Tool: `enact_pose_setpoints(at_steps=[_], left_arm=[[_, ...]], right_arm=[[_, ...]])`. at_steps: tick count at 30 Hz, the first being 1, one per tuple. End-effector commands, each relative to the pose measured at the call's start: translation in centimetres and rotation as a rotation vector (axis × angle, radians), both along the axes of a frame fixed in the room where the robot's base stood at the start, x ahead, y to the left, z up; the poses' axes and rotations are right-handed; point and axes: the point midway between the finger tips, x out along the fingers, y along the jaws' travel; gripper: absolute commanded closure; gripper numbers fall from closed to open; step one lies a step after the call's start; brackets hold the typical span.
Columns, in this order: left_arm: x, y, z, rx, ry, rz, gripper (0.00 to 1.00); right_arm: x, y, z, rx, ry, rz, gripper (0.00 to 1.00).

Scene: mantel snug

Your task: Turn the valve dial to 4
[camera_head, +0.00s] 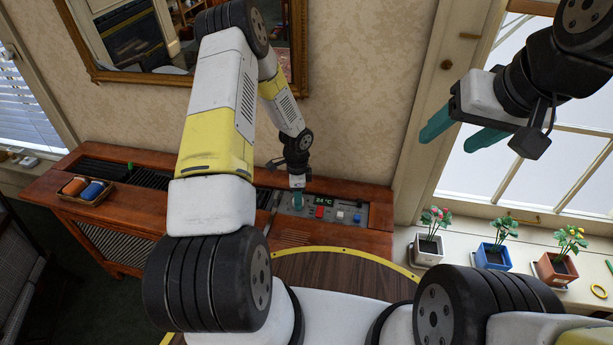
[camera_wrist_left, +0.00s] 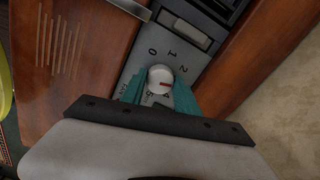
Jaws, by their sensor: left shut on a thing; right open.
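The valve dial (camera_wrist_left: 161,78) is a round white knob with a red mark, set in a grey panel (camera_wrist_left: 134,66). In the left wrist view, 0, 1 and 2 show around its far side. Some markings on the near side are partly covered by the gripper. The red mark points to the right in that view, towards the right finger. My left gripper (camera_wrist_left: 157,94) has its teal fingers shut on the dial, one each side. In the head view it (camera_head: 297,200) reaches down to the panel and hides the dial. My right gripper (camera_head: 446,138) is open and empty before the window.
The panel sits in a wooden cabinet top (camera_head: 376,213), with a 24 °C display (camera_head: 324,200) and a red button (camera_head: 319,211). A basket (camera_head: 86,191) stands at left. Potted plants (camera_head: 427,249) line the sill. A mirror (camera_head: 190,40) hangs behind my left arm.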

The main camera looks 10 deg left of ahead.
Motion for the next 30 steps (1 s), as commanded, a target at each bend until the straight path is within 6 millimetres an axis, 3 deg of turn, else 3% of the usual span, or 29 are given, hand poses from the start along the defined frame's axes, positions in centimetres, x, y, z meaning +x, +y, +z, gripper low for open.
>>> enact_pose_setpoints(at_steps=[30], left_arm=[[0.05, 0.13, 0.02, 0.002, -0.001, -0.900, 1.00]], right_arm=[[0.00, 0.00, 0.00, 0.000, 0.000, 0.000, 0.39]])
